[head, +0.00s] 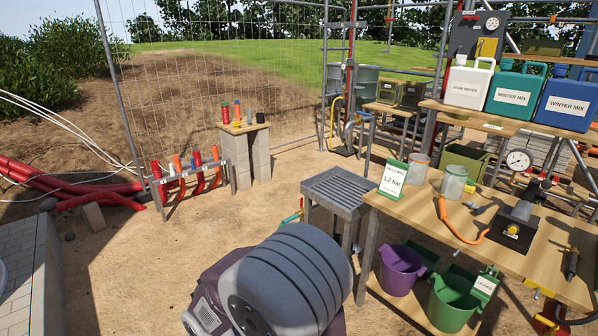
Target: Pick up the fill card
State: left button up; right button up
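The fill card (392,180) is a white card with a green border, marked "1.2 bar" below a green header. It stands near the left end of the wooden workbench (400,213), tilted a little, with its printed face towards me. A clear jar (417,170) stands close behind it to the right, partly covered by the card. Nothing holds the card. Neither of my grippers can be made out in the head view.
Purple (401,270) and green (453,300) buckets sit below.

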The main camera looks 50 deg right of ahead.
aim_at(395, 172)
jog(key=z, duration=2.5)
jog(key=i+l+u, duration=0.3)
jog(key=i+j, duration=0.05)
jog(key=j, duration=0.05)
